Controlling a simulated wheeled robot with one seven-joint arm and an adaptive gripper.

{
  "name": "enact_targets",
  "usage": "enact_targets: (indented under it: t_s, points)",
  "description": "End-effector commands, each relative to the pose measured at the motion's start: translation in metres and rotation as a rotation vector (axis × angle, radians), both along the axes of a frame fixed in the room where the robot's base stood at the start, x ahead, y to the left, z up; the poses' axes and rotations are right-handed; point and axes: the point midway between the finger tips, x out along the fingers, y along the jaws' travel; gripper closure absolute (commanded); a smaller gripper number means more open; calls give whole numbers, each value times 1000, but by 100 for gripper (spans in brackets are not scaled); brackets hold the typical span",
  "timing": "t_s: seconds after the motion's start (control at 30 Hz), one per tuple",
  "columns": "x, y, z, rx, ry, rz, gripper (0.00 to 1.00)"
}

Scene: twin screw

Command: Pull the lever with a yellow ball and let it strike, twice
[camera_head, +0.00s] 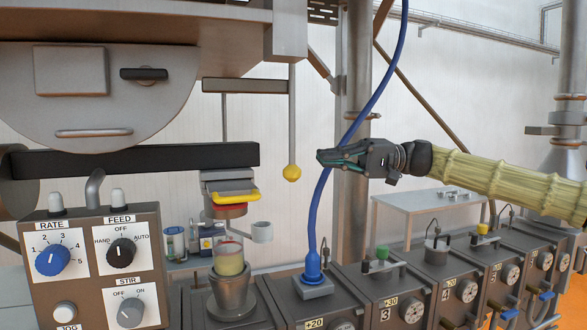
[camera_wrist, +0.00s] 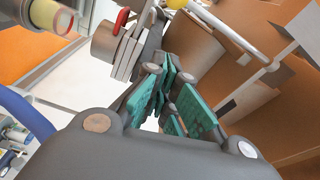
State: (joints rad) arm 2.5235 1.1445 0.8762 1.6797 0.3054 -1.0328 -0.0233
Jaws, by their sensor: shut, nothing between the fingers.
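The lever is a thin grey rod (camera_head: 292,115) hanging down from the machine, with a yellow ball (camera_head: 292,173) at its lower end. In the wrist view a yellow ball (camera_wrist: 177,3) shows at the top edge, partly cut off. My gripper (camera_head: 322,157) is to the right of the ball in the head view, a little higher and apart from it in the picture. Its fingers with green pads are closed together and hold nothing; they also show in the wrist view (camera_wrist: 168,75).
A blue hose (camera_head: 375,95) runs down close to my fingers to a fitting on the bench. A glass of yellowish material (camera_head: 229,258) stands in a metal cup under a yellow-edged press head (camera_head: 235,194). A control box (camera_head: 90,275) with knobs stands at the left.

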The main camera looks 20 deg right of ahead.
Motion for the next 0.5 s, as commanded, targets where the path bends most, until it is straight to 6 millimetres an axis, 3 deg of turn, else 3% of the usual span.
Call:
enact_targets:
  t_s: [0.27,0.5]
  points:
    - [1,8,1,-1,1,1,100]
    - [4,42,4,-1,2,2,100]
